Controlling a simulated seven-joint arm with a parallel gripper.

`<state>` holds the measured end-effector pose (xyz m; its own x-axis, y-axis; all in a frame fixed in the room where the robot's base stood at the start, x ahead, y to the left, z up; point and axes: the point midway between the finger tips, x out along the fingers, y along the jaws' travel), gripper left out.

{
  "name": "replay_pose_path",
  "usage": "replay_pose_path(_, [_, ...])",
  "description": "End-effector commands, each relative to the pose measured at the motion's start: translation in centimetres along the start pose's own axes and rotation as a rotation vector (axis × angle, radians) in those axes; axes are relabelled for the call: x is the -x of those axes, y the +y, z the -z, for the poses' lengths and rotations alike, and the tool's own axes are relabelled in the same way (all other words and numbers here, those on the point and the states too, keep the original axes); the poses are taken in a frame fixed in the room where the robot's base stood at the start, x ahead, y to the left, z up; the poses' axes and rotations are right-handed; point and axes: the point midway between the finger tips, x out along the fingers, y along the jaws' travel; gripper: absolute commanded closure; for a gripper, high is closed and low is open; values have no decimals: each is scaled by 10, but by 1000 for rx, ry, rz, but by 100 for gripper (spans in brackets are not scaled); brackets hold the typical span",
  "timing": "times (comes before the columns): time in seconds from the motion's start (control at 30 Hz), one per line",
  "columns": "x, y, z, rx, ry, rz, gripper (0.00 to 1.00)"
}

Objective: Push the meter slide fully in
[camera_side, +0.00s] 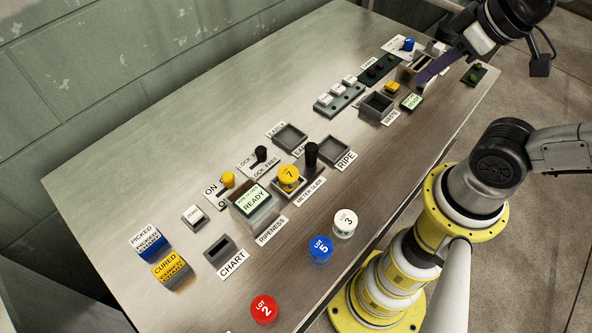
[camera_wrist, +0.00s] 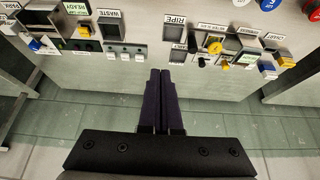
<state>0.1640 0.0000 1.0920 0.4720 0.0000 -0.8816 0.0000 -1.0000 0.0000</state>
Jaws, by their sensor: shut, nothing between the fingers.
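The meter slide (camera_side: 290,186) is a grey tray with a black upright handle (camera_side: 311,155), behind its METER SLIDE label in the side view. The yellow lot 7 puck (camera_side: 289,176) sits on it, beside the ripeness meter (camera_side: 254,205), whose screen reads READY. The slide's handle also appears small in the wrist view (camera_wrist: 192,43); how far in the slide is cannot be told. My gripper (camera_side: 421,77) is at the table's far right end, well away from the slide. In the wrist view its purple fingers (camera_wrist: 160,73) are together and empty.
White lot 3 (camera_side: 344,222), blue lot 5 (camera_side: 320,248) and red lot 2 (camera_side: 264,309) pucks stand along the front. EARLY (camera_side: 290,137) and RIPE (camera_side: 335,152) bins lie right of the slide. A lock lever (camera_side: 261,155) stands behind. Bare table separates them from the button panel (camera_side: 341,98).

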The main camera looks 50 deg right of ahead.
Motion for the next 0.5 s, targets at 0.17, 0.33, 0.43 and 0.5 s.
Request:
replay_pose_path(0.17, [0, 0, 0, -33, 0, 0, 73])
replay_pose_path(0.33, [4, 0, 8, -204, 19, 2, 42])
replay_pose_path(0.43, [6, -1, 21, -343, 15, 5, 32])
replay_pose_path(0.5, [3, -4, 32, -433, -4, 8, 32])
